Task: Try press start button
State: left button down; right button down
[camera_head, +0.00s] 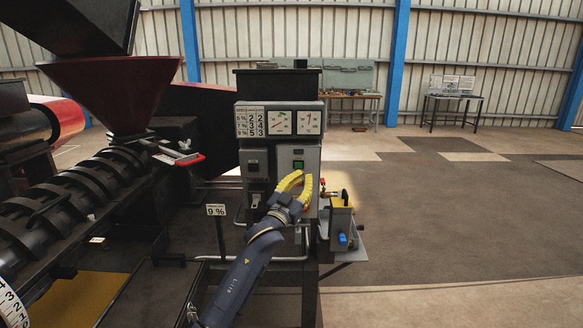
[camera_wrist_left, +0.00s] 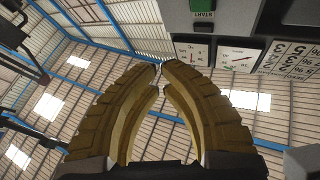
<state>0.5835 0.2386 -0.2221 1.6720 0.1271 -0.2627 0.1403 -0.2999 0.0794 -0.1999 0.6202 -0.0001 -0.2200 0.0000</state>
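The start button is a small green square (camera_head: 298,164) on the right grey control box (camera_head: 310,154) in the head view. At the top of the left wrist view, part of a green button (camera_wrist_left: 206,4) shows above a START label. My left gripper (camera_head: 303,174), with yellow ribbed fingers, is in front of this box, its tips just below and right of the button. In the left wrist view my left gripper (camera_wrist_left: 160,66) has its fingertips together with nothing between them. I cannot tell whether the fingers touch the panel. My right gripper is not in view.
A left grey box (camera_head: 256,166) with a lever stands beside the control box. Gauges (camera_head: 280,122) and a number chart sit above. A 9 % sign (camera_head: 216,210) stands at front left. The screw press (camera_head: 60,210) fills the left. Open floor (camera_head: 470,230) lies right.

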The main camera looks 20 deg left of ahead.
aim_at(302, 167)
pick_arm(q)
jog(key=shift+s+r, duration=0.2)
jog(key=shift+r, duration=0.05)
jog(key=shift+w, duration=0.1)
jog(key=shift+w+a, duration=0.45)
jog(key=shift+w, duration=0.9)
jog(key=shift+w+a, duration=0.45)
jog(key=shift+w, duration=0.95)
jog(key=shift+w+a, duration=0.45)
jog(key=shift+w, duration=0.9)
jog(key=shift+w+a, duration=0.3)
jog(key=shift+w, duration=0.55)
jog(key=shift+s, duration=0.1)
jog(key=shift+s+d, duration=0.3)
jog(key=shift+s, duration=0.45)
